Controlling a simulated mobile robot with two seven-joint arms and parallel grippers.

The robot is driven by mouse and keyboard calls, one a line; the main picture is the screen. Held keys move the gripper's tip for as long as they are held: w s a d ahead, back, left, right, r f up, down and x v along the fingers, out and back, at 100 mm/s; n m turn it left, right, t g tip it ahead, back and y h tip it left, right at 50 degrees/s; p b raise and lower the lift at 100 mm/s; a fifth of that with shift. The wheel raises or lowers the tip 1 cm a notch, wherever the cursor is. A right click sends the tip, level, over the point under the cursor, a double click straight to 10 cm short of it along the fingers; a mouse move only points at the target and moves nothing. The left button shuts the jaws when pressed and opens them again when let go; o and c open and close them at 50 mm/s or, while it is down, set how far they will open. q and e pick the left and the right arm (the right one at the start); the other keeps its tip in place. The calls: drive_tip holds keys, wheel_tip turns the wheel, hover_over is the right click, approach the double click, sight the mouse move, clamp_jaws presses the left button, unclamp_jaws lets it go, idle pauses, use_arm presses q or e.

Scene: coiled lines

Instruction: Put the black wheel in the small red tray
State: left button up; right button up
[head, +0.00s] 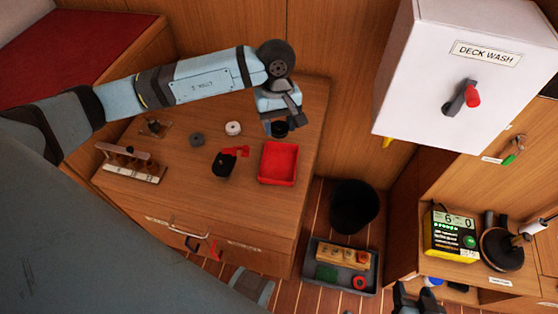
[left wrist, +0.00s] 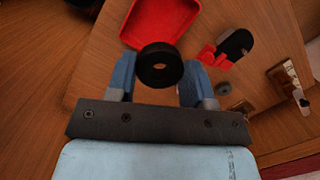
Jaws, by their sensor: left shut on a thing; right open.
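The black wheel (head: 281,131) is between the fingers of my left gripper (head: 280,125), above the wooden counter. In the left wrist view the wheel (left wrist: 159,66) shows as a thick black ring with a central hole, and the blue fingers are shut on it. The small red tray (head: 278,163) lies on the counter, just below the held wheel in the head view. In the left wrist view the tray (left wrist: 160,18) shows just beyond the wheel; its visible floor is empty. My right gripper (head: 415,298) is open at the bottom right edge, partly cut off.
A grey wheel (head: 197,140) and a white ring (head: 233,128) lie left of the tray. A black-and-red tool (head: 225,163) lies close to the tray's left side. A wooden rack (head: 131,163) stands further left. A black bin (head: 354,206) stands beside the counter.

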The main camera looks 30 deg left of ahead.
sight(279, 166)
use_arm(q)
wheel_tip(279, 166, down, 15)
drive_tip(key=shift+r+b, duration=0.2)
drive_tip(key=shift+b, duration=0.2)
drive_tip(key=shift+f+b, duration=0.25)
drive_tip(key=shift+b, duration=0.05)
drive_tip(key=o, duration=0.6)
drive_tip(key=shift+r, duration=0.1)
drive_tip(key=shift+r, duration=0.1)
